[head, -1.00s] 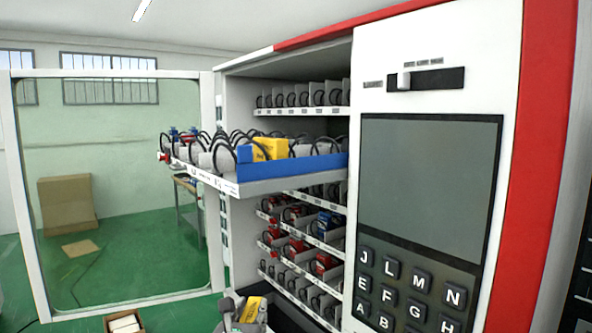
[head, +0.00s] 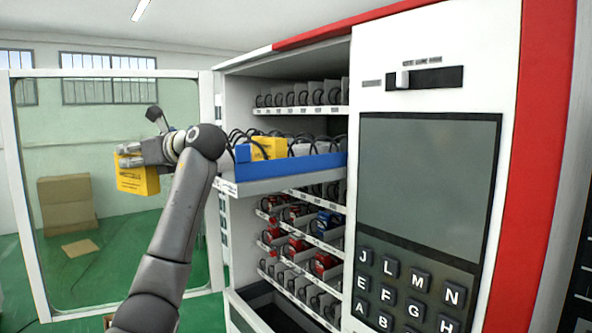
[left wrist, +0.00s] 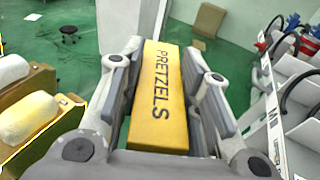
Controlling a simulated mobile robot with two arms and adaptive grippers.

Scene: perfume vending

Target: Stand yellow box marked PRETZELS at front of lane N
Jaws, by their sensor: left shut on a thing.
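The yellow box marked PRETZELS (head: 138,181) hangs in my left gripper (head: 136,157), in the air left of the pulled-out tray (head: 268,179). In the left wrist view the box (left wrist: 158,100) lies between the two fingers of my left gripper (left wrist: 160,72), its lettering facing the camera. The gripper is shut on it. My left arm hides the tray's left end in the head view. The wrist view shows part of the tray's white front edge (left wrist: 268,100) at the right, apart from the box; lane N cannot be made out with certainty. My right gripper is out of view.
Another yellow box (head: 269,148) stands in the tray by its blue side. The vending machine's keypad panel (head: 410,290) stands at the right. The open glass door (head: 110,240) is at the left. Lower shelves hold red and blue goods. Black coils rise from the tray lanes.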

